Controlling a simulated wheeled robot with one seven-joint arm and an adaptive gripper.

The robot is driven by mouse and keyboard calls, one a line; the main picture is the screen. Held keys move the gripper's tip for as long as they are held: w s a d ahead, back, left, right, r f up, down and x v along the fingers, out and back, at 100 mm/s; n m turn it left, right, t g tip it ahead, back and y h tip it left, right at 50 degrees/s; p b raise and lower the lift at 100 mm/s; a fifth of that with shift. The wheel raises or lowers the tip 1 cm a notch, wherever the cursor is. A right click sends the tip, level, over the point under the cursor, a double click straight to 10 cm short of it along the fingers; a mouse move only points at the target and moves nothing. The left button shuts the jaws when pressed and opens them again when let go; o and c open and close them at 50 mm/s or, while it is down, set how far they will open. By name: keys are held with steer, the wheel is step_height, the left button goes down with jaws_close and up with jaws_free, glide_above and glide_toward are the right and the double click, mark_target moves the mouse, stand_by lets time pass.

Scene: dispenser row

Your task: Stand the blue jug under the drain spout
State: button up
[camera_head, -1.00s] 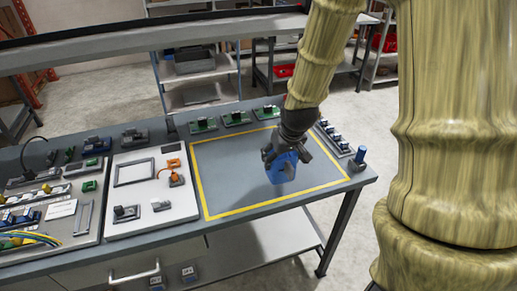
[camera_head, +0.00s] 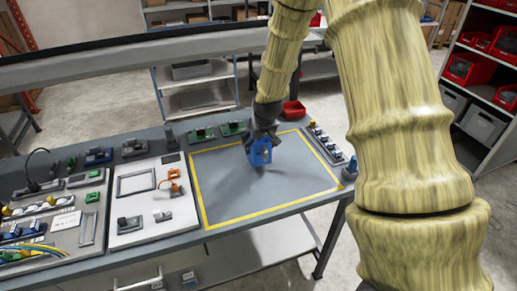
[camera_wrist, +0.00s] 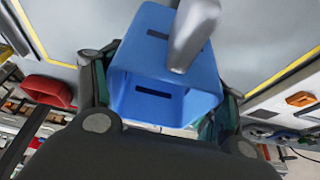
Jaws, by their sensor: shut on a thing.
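The blue jug (camera_head: 260,152) is in my gripper (camera_head: 262,136), over the yellow-bordered grey area of the bench in the head view. Whether its base touches the bench is unclear. In the wrist view the jug (camera_wrist: 165,95) is a boxy blue vessel with dark slots in its walls, and my gripper's dark fingers (camera_wrist: 165,78) close on it from both sides. A smooth grey rounded piece (camera_wrist: 193,30) overlaps the jug's upper edge; I cannot tell whether it is the drain spout. I cannot make out a drain spout in the head view.
A white panel (camera_head: 128,225) with small parts, including an orange one (camera_head: 173,174), lies left of the bordered area. Green boards (camera_head: 202,134) line its back edge and small devices (camera_head: 322,142) its right edge.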

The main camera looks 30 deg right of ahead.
mark_target(259, 150)
steer(key=shift+s+f+p, duration=0.1)
steer(key=shift+f+p, duration=0.85)
steer(key=shift+f, duration=0.8)
steer(key=o, duration=1.2)
steer(key=shift+f, duration=0.15)
steer(key=shift+o, duration=0.2)
steer(key=shift+r, duration=0.25)
